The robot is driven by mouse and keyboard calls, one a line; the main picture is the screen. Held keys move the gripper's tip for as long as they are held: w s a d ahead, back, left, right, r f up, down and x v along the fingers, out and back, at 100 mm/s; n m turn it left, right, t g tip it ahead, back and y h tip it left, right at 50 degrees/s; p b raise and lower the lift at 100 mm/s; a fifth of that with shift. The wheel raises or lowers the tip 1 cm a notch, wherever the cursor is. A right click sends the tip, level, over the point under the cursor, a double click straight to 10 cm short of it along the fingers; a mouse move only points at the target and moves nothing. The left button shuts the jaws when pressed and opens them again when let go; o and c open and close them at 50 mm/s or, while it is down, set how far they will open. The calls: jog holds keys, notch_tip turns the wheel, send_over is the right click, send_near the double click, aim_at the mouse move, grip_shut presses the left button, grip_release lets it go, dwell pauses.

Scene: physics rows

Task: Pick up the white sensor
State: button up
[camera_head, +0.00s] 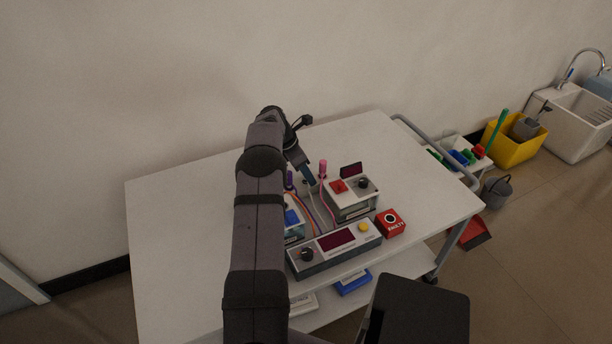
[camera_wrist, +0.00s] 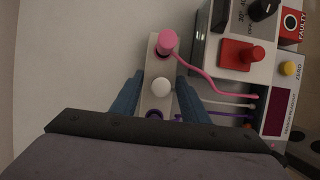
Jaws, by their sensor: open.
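The white sensor (camera_wrist: 161,87) shows in the wrist view as a round white knob on a pale narrow holder (camera_wrist: 151,58), between a pink sensor (camera_wrist: 167,40) and a purple sensor (camera_wrist: 154,114). My gripper (camera_wrist: 158,82) is open, with one blue finger on each side of the white sensor. I cannot tell whether the fingers touch it or how far above it they are. In the head view my gripper (camera_head: 303,170) points down beside the pink sensor (camera_head: 322,168); the white sensor is not clearly visible there, and my arm covers part of the area.
Instrument boxes with a red knob (camera_head: 339,186), a long meter (camera_head: 335,246) and a red FAULTY block (camera_head: 391,224) stand right of the holder. Coloured cables run from the sensors to them. The white table (camera_head: 165,230) is clear at left and back.

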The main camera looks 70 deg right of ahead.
jog(key=shift+c, duration=0.2)
grip_shut()
notch_tip(320, 180, up, 10)
jog(key=shift+p, duration=0.3)
dwell(0.4)
jog(key=shift+a+b, duration=0.1)
jog(key=shift+b, duration=0.25)
